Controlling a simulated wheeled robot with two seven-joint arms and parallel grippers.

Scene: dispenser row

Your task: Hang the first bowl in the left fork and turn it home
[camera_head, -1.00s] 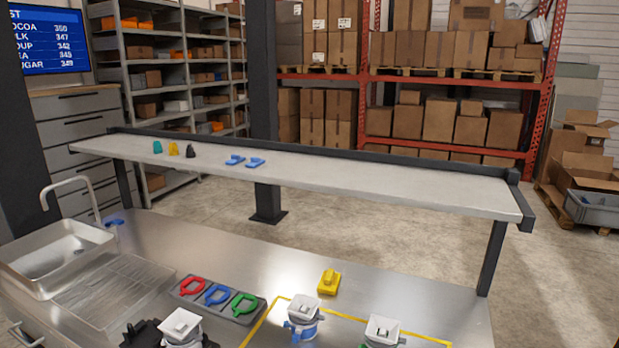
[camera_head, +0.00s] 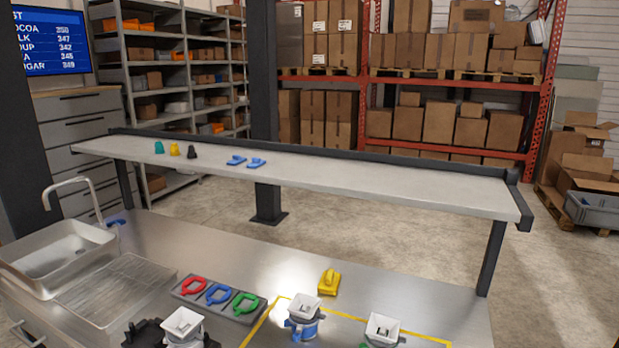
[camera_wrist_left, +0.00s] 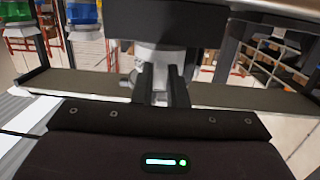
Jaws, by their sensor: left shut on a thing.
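In the left wrist view my left gripper (camera_wrist_left: 162,90) is shut, its two dark fingers close together. A whitish rounded body, seemingly the first bowl (camera_wrist_left: 150,58), shows just beyond and between them, largely hidden. A wide dark block (camera_wrist_left: 155,20) stands above it; I cannot tell whether it belongs to the left fork. In the head view, white square-topped units with a blue collar (camera_head: 304,310) and beside it (camera_head: 383,328) stand in a yellow outline. Another white square-topped unit (camera_head: 183,324) stands at a black base. Neither gripper shows clearly there.
A grey tray (camera_head: 262,306) holds red, blue and green rings. A yellow piece (camera_head: 329,282) lies on the steel counter, with a sink (camera_head: 55,250) at left. A raised shelf (camera_head: 350,183) carries small coloured pieces. Blue (camera_wrist_left: 83,12) and green containers show at upper left in the wrist view.

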